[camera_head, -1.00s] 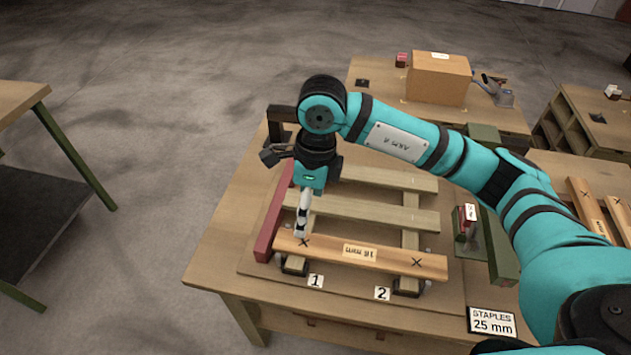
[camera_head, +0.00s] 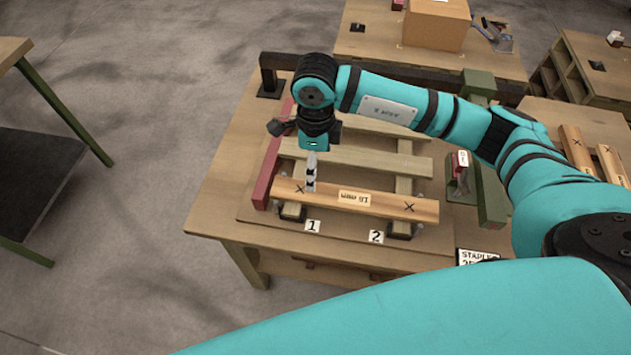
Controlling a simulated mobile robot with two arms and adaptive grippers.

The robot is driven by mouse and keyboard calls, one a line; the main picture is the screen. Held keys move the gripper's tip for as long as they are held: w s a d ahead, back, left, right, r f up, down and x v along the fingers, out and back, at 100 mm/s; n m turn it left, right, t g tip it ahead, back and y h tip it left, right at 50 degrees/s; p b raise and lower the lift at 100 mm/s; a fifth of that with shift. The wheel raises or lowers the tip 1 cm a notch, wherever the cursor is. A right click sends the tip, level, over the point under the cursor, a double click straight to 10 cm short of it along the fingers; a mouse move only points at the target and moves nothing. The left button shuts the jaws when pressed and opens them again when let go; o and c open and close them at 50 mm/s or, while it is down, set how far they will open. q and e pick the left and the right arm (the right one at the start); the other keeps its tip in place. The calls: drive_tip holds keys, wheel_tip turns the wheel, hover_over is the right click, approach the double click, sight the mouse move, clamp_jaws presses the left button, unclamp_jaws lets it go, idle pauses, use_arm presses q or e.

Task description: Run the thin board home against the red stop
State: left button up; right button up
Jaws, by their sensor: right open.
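The thin board (camera_head: 381,204), marked "16 mm" upside down with a dark cross near each end, lies across the front of a wooden frame. The red stop (camera_head: 267,174) is a long bar along the frame's left side. The board's left end is at the stop's front end; I cannot tell whether they touch. My right gripper (camera_head: 310,187) points down at the board's left part, just right of the left cross. It is open, with its fingers seen nearly edge-on, and holds nothing I can see. My left gripper is out of view.
Two more slats (camera_head: 355,158) lie behind the board. Labels 1 (camera_head: 313,226) and 2 (camera_head: 376,237) are in front of the frame. A stapler-like tool (camera_head: 459,177) stands right of it. A cardboard box (camera_head: 437,25) is on the back table. My own teal part fills the bottom.

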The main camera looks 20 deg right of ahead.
wheel_tip(320, 180, down, 11)
drive_tip(key=shift+r+p, duration=0.15)
drive_tip(key=shift+p, duration=0.9)
